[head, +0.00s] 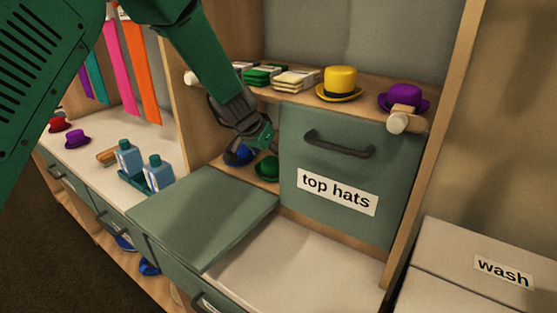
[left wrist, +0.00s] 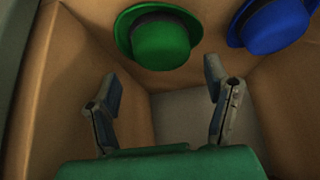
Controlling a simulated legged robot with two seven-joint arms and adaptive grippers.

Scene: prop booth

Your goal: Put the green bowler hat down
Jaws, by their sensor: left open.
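The green bowler hat (head: 267,168) stands in an open wooden compartment left of the door labelled "top hats". It also shows in the left wrist view (left wrist: 162,44), on the compartment's floor and beyond my fingertips. My left gripper (head: 262,137) is at the compartment's opening, just above the hat in the head view. Its two fingers are spread and empty, apart from the hat. A blue hat (head: 238,155) is beside the green one, partly hidden by my gripper; the left wrist view shows it too (left wrist: 275,25). My right gripper is not in view.
The grey-green "top hats" door (head: 335,165) is shut, right of the compartment. A flat green panel (head: 200,215) juts out below the opening. A yellow top hat (head: 339,84) and a purple hat (head: 404,97) stand on the shelf above. Blue bottles (head: 159,173) stand left on the counter.

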